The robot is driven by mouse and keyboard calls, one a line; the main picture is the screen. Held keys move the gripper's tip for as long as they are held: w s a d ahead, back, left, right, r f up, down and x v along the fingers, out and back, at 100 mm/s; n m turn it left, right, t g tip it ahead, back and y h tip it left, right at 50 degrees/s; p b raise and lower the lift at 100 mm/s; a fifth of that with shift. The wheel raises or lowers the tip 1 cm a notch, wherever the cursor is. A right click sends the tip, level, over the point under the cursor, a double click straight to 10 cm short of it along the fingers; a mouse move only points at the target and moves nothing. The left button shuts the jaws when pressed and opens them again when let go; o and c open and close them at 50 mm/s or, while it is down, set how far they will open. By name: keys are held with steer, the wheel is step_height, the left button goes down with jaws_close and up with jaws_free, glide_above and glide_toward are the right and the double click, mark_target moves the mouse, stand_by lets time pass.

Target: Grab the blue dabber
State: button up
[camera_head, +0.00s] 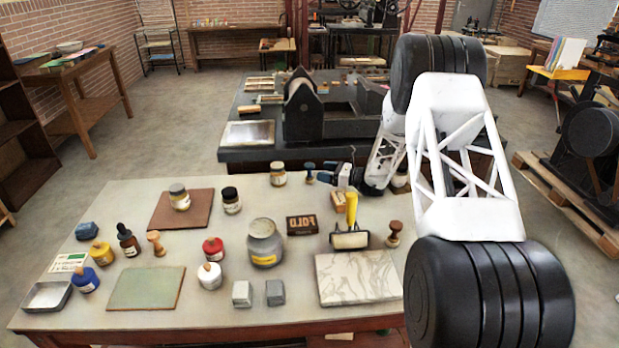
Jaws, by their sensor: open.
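My gripper (326,177) is at the back right of the table, far from the blue dabber. It points left and is open, with nothing seen between its fingers. A small dark blue knobbed stamp (310,171) stands just left of its fingertips; whether they touch cannot be told.
A yellow dabber (102,254), a brown dropper bottle (128,241) and an open metal tin (47,297) stand close around the blue dabber. A green mat (147,288) lies to its right. Red (213,249) and white (209,276) dabbers and a grey can (265,244) stand mid-table.

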mark_target(309, 167)
steer(key=shift+w+a, duration=0.3)
steer(key=shift+a, duration=0.35)
steer(key=shift+a, duration=0.1)
steer(key=shift+x, duration=2.5)
steer(key=shift+w, duration=0.15)
steer(key=shift+c, duration=0.5)
steer(key=shift+r, duration=0.1)
steer(key=c, duration=1)
